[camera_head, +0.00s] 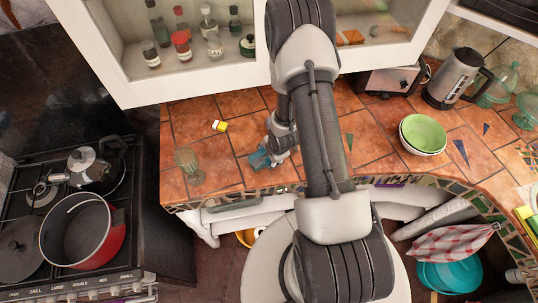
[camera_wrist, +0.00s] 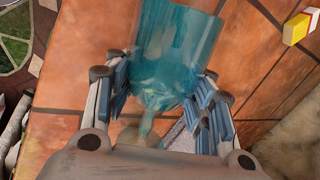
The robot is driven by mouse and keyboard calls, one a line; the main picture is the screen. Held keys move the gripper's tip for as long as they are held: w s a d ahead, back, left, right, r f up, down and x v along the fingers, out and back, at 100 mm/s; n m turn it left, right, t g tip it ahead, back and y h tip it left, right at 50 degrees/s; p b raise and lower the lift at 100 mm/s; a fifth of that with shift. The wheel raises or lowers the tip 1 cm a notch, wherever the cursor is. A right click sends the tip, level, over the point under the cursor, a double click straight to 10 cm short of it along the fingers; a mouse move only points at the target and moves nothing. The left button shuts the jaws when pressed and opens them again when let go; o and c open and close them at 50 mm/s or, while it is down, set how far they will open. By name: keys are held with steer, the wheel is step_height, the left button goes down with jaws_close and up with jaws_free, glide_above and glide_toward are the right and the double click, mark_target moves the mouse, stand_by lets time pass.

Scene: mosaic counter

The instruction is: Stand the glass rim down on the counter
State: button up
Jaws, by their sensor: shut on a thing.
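A teal see-through glass (camera_wrist: 172,60) with a stem is between the fingers of my gripper (camera_wrist: 165,100). The fingers press on both sides of the lower bowl. The stem and foot point back toward my palm, and the rim points away, past the top edge of the wrist view. In the head view my gripper (camera_head: 268,155) is low over the tiled counter (camera_head: 222,172), with the teal glass (camera_head: 259,160) at its tip. I cannot tell whether the rim touches the tiles.
A clear greenish stemmed glass (camera_head: 188,164) stands to the left near the front edge. A yellow and white block (camera_head: 220,126) lies behind. Green and white bowls (camera_head: 423,134), a kettle (camera_head: 452,78) and a toaster (camera_head: 388,80) are on the right. The stove (camera_head: 70,215) is left. Tiles between are bare.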

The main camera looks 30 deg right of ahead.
steer(key=shift+c, duration=0.3)
steer(key=shift+r+p, duration=0.75)
steer(key=shift+r, duration=0.05)
steer(key=c, duration=0.3)
steer(key=shift+r+p, duration=3)
steer(key=shift+r, duration=0.7)
steer(key=shift+c, duration=0.3)
steer(key=shift+f, duration=0.2)
step_height(320, 180, down, 7)
steer(key=b, duration=0.6)
steer(key=shift+r, duration=0.1)
steer(key=shift+r, duration=0.1)
